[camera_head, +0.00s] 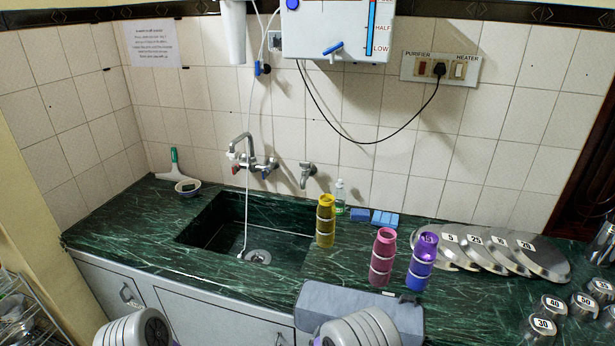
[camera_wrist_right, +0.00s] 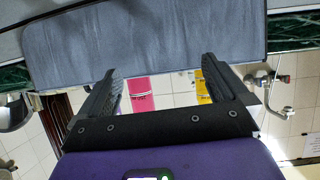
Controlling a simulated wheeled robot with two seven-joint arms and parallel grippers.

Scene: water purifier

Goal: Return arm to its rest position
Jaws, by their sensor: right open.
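My right arm (camera_head: 360,330) shows as white ringed links at the bottom centre of the head view, in front of the counter's front edge. Its gripper (camera_wrist_right: 160,70) is in the right wrist view, with two black fingers spread apart and nothing between them. The fingertips overlap a grey folded cloth (camera_wrist_right: 150,45) in that picture; I cannot tell whether they touch it. The cloth (camera_head: 320,300) lies at the counter's front edge in the head view. My left arm (camera_head: 135,330) shows at the bottom left; its gripper is out of view.
Metal lids (camera_head: 545,258) and numbered containers (camera_head: 540,328) are at the right. A tap (camera_head: 242,150) and purifier (camera_head: 335,30) are on the wall.

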